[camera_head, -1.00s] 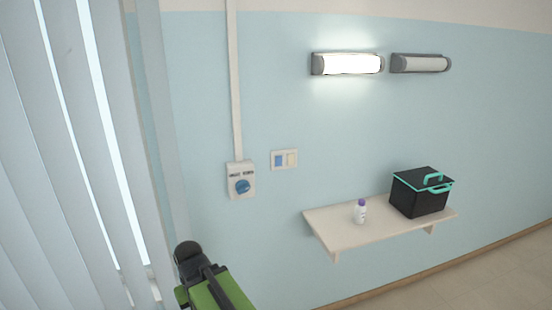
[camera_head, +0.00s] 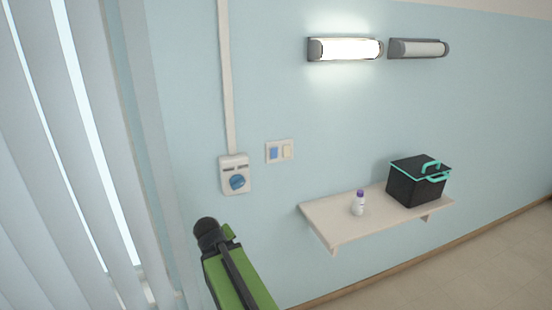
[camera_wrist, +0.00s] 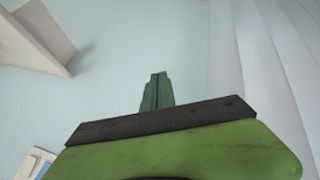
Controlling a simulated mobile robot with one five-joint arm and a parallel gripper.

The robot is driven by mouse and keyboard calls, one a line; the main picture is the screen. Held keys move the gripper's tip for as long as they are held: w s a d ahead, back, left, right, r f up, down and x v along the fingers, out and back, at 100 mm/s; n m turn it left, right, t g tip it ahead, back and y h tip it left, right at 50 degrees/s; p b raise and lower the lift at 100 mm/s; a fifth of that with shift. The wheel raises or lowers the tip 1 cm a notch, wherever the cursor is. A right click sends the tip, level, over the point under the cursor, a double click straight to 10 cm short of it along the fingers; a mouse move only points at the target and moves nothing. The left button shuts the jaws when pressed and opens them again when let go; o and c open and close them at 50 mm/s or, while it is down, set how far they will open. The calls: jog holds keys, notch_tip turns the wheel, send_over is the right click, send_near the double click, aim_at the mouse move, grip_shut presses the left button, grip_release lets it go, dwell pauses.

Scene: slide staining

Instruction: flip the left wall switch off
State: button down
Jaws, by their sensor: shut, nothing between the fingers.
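The wall switch plate (camera_head: 279,152) is a white double plate on the blue wall. The left wall lamp (camera_head: 345,49) is lit. In the wrist view, my gripper (camera_wrist: 157,78) is shut and empty, its green fingers together. In the head view, my green and black arm is below and left of the plate.
A white box with a blue knob (camera_head: 237,182) and a vertical conduit (camera_head: 227,80) are left of the switches. A shelf (camera_head: 335,232) at right holds a bottle (camera_head: 358,204) and a black box (camera_head: 416,187). The right lamp (camera_head: 418,48) is unlit. Blinds (camera_head: 60,170) hang at left.

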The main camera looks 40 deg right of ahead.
jog(key=w+d+r+t+h, duration=0.1)
jog(key=d+r+h, duration=0.1)
jog(key=d, duration=0.4)
jog(key=w+d+r+t+h, duration=0.1)
jog(key=d+r, duration=0.2)
jog(key=d, duration=0.3)
jog(key=s+d+r+n+t+b, duration=0.1)
jog(key=s+d+r+n+t, duration=0.2)
jog(key=d+r+n+t, duration=0.2)
jog(key=s+d+r+n+t+y+b, duration=0.1)
jog(key=s+d+r+n+t, duration=0.2)
jog(key=d+r+n+t, duration=0.3)
jog(key=d+r+n, duration=0.3)
jog(key=d, duration=0.1)
jog(key=shift+d+r+n, duration=0.35)
jog(key=shift+d+n, duration=0.05)
